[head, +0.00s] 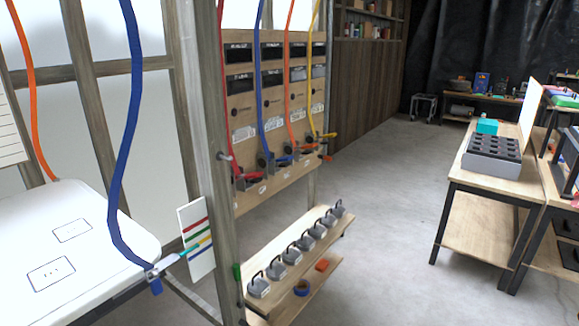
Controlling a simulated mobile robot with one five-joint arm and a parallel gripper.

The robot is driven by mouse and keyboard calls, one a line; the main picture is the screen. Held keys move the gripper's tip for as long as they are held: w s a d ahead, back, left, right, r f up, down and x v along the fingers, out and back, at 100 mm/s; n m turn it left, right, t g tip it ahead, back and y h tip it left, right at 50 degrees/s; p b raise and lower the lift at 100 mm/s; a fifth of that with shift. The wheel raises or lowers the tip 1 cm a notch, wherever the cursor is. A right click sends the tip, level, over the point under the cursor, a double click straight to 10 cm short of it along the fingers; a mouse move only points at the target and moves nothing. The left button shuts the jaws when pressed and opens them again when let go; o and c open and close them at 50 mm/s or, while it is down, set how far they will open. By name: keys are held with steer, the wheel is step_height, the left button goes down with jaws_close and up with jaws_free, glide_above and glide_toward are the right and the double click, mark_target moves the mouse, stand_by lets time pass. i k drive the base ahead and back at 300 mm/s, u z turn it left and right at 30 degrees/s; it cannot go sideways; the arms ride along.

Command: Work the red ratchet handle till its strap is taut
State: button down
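The red ratchet handle (250,181) is at the left end of a row of ratchets on the upright wooden panel. The red strap (224,95) comes down from above along the panel's left edge and meets this ratchet. It bends slightly; its far end is out of view. Blue, orange and yellow handles sit to its right, each with a strap of its colour. My gripper is not in view.
A grey post (205,150) stands just left of the panel. A low shelf (300,272) with several grey weights juts out below it. A white cart roof (90,235) with a loose blue strap (130,120) is at left. Open floor (390,240) lies right, before a wooden bench (490,190).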

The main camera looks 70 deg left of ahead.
mark_target(255, 175)
steer(key=i, duration=0.55)
steer(key=u, duration=4.25)
steer(key=i, duration=0.3)
steer(key=z, duration=0.55)
steer(key=i, duration=0.7)
steer(key=u, duration=0.2)
steer(key=k, duration=0.75)
steer(key=z, duration=0.2)
steer(key=i, duration=0.8)
steer(key=u, duration=0.05)
